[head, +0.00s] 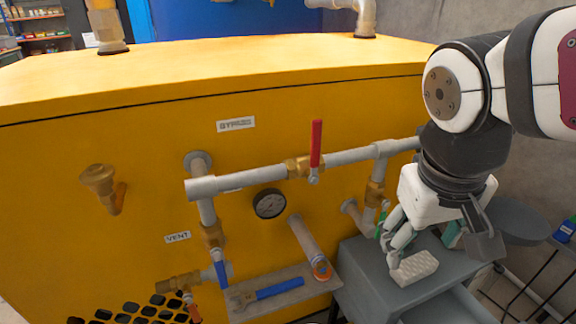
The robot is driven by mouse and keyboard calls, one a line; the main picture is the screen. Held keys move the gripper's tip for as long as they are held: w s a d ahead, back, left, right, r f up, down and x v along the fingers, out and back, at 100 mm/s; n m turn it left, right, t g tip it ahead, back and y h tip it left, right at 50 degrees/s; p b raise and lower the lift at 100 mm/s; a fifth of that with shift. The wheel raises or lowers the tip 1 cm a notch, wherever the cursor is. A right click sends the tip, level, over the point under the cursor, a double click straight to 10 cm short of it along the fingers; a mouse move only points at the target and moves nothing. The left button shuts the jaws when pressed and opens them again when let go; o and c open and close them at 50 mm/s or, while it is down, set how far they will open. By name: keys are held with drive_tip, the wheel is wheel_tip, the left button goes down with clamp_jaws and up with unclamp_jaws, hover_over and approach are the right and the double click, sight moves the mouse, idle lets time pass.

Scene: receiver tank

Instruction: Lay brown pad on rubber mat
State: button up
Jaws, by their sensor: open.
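A pale, textured pad-like block (414,266) lies on the grey cart top (365,262); it looks off-white rather than brown, so I cannot tell whether it is the brown pad. My gripper (420,250) is open and points down just behind and above this block. Its left finger comes close to the block's left end; I cannot tell whether they touch. No clearly brown pad shows. I cannot make out a separate rubber mat; a flat grey-brown shelf (300,300) in front of the yellow tank holds a blue-handled wrench (265,292).
The yellow tank housing (100,150) carries grey pipes, a gauge (269,203), a red-handled valve (316,148) and a blue-handled valve (221,273). The pipes run close to the left of my gripper. A grey round seat-like disc (518,222) stands to the right of the cart.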

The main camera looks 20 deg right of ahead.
drive_tip(key=s+a+n+g+y, duration=0.1)
drive_tip(key=s+a+n+y, duration=0.1)
drive_tip(key=s+a, duration=0.6)
drive_tip(key=shift+s+y, duration=0.3)
drive_tip(key=shift+s, duration=0.25)
drive_tip(key=shift+f+g, duration=0.1)
drive_tip(key=shift+g, duration=0.2)
wheel_tip(320, 180, up, 29)
drive_tip(key=t+p, duration=0.4)
drive_tip(key=p, duration=2.3)
drive_tip(key=shift+d, duration=0.2)
drive_tip(key=shift+w+f, duration=0.1)
